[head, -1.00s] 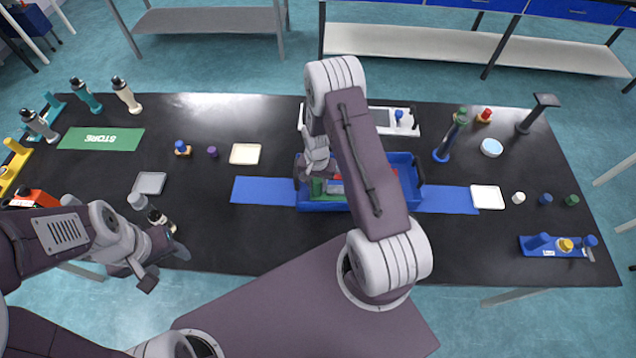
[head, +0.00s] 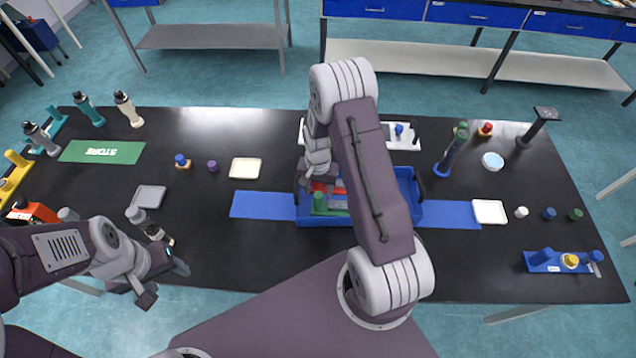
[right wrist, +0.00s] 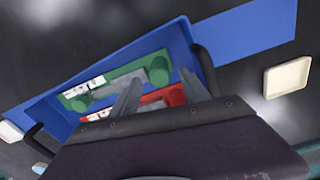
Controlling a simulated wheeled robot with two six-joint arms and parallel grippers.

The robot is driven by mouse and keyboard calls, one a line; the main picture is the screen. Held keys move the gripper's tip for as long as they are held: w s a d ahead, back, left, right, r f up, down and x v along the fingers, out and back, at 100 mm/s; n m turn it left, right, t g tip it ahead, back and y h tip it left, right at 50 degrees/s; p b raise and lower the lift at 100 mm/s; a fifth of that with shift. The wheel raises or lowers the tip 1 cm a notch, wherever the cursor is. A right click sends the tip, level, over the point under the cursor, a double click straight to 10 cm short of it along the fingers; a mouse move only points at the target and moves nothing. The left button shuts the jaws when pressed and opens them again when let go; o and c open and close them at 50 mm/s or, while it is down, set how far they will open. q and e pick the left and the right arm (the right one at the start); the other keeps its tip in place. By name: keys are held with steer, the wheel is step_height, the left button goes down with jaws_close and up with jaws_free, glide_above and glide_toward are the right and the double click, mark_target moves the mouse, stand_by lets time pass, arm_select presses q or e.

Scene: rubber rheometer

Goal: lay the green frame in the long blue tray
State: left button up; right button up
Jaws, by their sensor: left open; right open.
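The green frame (head: 325,206) lies in the long blue tray (head: 388,166), along its near wall at the left in the head view. In the right wrist view the green frame (right wrist: 118,82) has a round green knob at each end and a white label. My right gripper (right wrist: 158,82) is open above the tray, its two fingers apart over the green frame and not shut on it. In the head view my right gripper (head: 311,184) is partly hidden by its arm. My left gripper (head: 168,281) is open and empty at the table's near left edge.
A red frame (right wrist: 163,98) lies beside the green one in the tray. The tray has black handles and stands on a blue mat (head: 262,206). White dishes (head: 245,168) (head: 490,212) flank it.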

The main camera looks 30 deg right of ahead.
step_height(320, 180, up, 7)
steer(key=shift+b, duration=0.35)
steer(key=s+a+r+n+b, duration=0.1)
steer(key=s+a+n, duration=0.1)
steer(key=s, duration=0.2)
steer(key=s+a+r+n+b, duration=0.1)
steer(key=s+a+r+n, duration=0.1)
steer(key=s+a+n, duration=0.1)
steer(key=s+a+r+n+t+b, duration=0.1)
steer(key=s+a+n, duration=0.1)
steer(key=s, duration=0.4)
steer(key=shift+a+r+n, duration=0.3)
steer(key=shift+r+n, duration=0.1)
steer(key=shift+w, duration=0.1)
